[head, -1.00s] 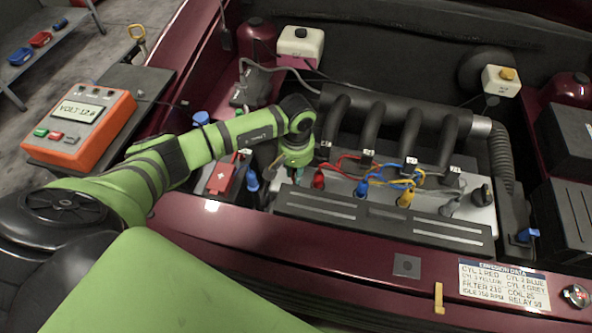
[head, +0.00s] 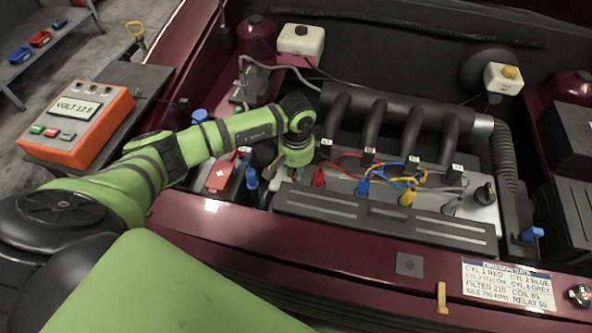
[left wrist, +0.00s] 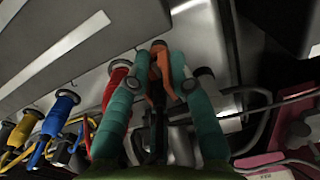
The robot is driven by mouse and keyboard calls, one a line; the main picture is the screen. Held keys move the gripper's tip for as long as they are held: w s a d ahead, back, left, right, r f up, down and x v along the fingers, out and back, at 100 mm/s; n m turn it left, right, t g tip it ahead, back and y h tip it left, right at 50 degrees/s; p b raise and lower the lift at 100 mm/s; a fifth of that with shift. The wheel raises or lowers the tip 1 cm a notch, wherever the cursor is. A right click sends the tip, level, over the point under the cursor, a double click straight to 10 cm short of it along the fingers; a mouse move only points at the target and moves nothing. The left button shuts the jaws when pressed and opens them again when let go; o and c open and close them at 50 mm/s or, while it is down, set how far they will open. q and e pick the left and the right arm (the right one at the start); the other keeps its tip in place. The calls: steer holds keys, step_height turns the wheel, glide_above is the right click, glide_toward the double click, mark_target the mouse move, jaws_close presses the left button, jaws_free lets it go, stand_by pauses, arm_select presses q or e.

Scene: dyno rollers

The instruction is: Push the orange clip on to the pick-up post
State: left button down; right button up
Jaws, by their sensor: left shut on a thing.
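My left gripper (head: 296,174) reaches down into the engine bay, left of the red plug boot (head: 319,178). In the left wrist view its teal fingers (left wrist: 160,72) are shut on the orange clip (left wrist: 163,66), which shows between the fingertips. A dark rounded end (left wrist: 158,45) shows at the clip's tip; I cannot tell whether it is the pick-up post or whether the clip is seated on it. In the head view the clip is hidden by the gripper. My right gripper is not in view.
Blue (head: 362,187) and yellow (head: 407,194) plug boots with leads stand to the right. A long black cover (head: 385,220) lies in front of the gripper. A red battery-side box (head: 221,178) is to the left. An orange volt meter (head: 78,125) stands on the side table.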

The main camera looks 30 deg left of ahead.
arm_select(q)
steer(key=shift+f, duration=0.15)
steer(key=c, duration=1)
jaws_free()
step_height(320, 180, up, 12)
steer(key=shift+r, duration=0.1)
